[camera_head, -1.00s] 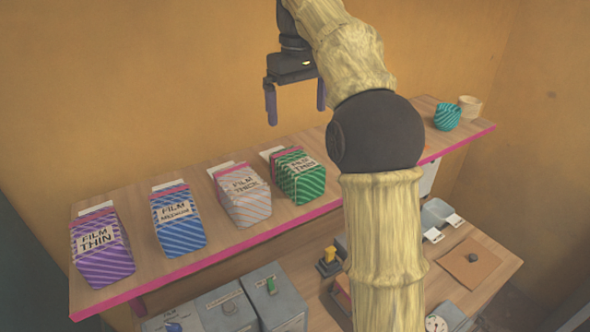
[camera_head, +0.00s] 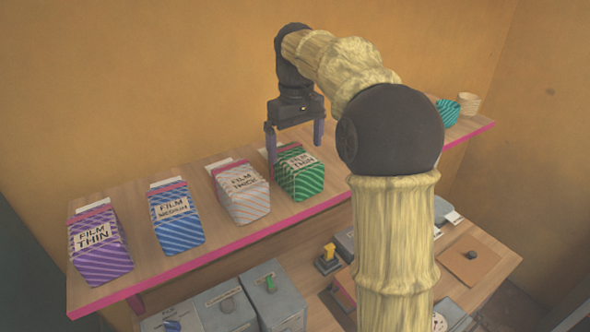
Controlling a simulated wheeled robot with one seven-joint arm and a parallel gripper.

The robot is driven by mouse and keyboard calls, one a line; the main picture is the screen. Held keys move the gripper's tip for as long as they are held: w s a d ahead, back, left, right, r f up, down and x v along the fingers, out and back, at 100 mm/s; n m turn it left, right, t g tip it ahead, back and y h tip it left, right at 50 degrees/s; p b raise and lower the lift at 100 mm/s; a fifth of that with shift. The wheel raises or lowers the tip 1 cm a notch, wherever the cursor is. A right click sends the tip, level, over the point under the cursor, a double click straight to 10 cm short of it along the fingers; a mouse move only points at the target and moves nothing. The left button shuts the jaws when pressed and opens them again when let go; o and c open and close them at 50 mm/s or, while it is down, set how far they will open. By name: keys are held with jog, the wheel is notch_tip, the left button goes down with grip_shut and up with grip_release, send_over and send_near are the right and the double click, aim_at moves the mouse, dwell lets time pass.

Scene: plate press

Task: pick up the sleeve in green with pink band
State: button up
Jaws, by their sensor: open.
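The green sleeve with a pink band (camera_head: 300,175) lies on the wooden shelf (camera_head: 135,205). It has pale stripes and a label reading "FILM THIN", and is the rightmost of the row of sleeves. My gripper (camera_head: 294,150) is open and empty, pointing down with its purple-grey fingers just above and behind the green sleeve. The left finger overlaps the sleeve's pink band in the picture. I cannot tell whether it touches.
A grey-white "FILM THICK" sleeve (camera_head: 242,192) stands close on the left. Beyond it are a blue sleeve (camera_head: 176,215) and a purple sleeve (camera_head: 99,247). A teal cup (camera_head: 447,111) is at the shelf's right end. Grey boxes (camera_head: 273,292) stand on the lower bench.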

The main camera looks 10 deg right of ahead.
jog(key=shift+f, duration=1.25)
jog(key=shift+f, duration=0.1)
jog(key=shift+w+a+f+p, duration=0.15)
jog(key=shift+f+p, duration=1.1)
jog(key=shift+f, duration=1.3)
jog(key=shift+c, duration=0.5)
jog(key=c, duration=1.1)
jog(key=shift+w+r, duration=0.1)
jog(key=shift+c, duration=0.2)
notch_tip(320, 180, up, 10)
jog(key=shift+b, duration=0.9)
